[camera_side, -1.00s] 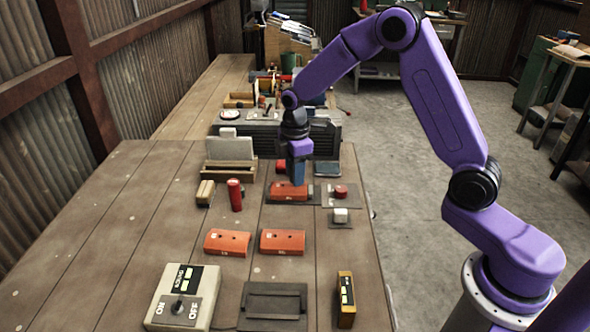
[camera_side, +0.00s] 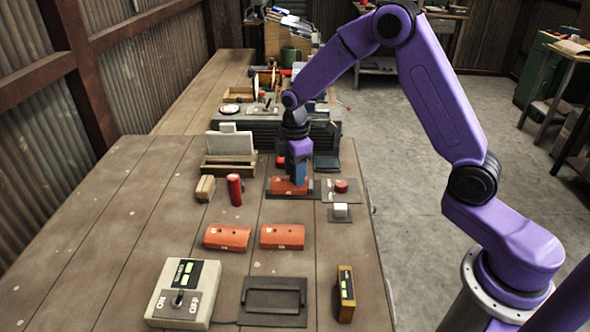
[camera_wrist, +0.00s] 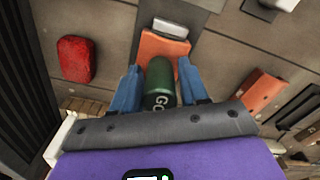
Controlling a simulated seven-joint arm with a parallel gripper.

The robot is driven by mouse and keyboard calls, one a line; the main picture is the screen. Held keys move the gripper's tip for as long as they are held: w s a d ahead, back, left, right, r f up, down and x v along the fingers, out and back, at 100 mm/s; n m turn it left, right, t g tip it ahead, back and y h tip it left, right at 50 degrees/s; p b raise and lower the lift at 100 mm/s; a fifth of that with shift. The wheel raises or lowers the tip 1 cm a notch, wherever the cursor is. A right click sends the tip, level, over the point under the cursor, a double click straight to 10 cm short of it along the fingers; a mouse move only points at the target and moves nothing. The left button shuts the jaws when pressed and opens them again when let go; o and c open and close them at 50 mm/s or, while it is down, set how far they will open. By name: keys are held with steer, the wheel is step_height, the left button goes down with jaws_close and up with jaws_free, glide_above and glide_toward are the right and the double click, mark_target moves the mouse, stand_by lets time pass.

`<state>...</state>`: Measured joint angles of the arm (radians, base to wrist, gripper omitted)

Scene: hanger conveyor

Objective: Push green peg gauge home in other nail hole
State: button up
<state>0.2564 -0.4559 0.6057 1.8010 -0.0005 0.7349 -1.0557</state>
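My gripper (camera_side: 299,178) is over an orange block (camera_side: 280,186) on a dark plate near the far end of the bench. In the wrist view its two blue fingers (camera_wrist: 160,78) close around a dark green peg (camera_wrist: 160,82) marked with white letters. The peg points toward the orange block (camera_wrist: 161,47); its tip and any hole under it are hidden, so I cannot tell how deep it sits. In the side view the peg is hidden by the fingers. Two more orange blocks, left (camera_side: 228,237) and right (camera_side: 282,236), lie nearer, with dark holes on top.
A red cylinder (camera_side: 234,190) stands left of the plate, beside a tan block (camera_side: 205,188). A red button (camera_side: 341,186) and a white button (camera_side: 340,211) are to the right. A switch box (camera_side: 182,294), dark tray (camera_side: 273,296) and yellow-black box (camera_side: 346,294) are in front.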

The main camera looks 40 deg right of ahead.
stand_by(0.4)
steer(key=o, duration=0.6)
steer(key=shift+r, duration=0.1)
steer(key=shift+r, duration=2.85)
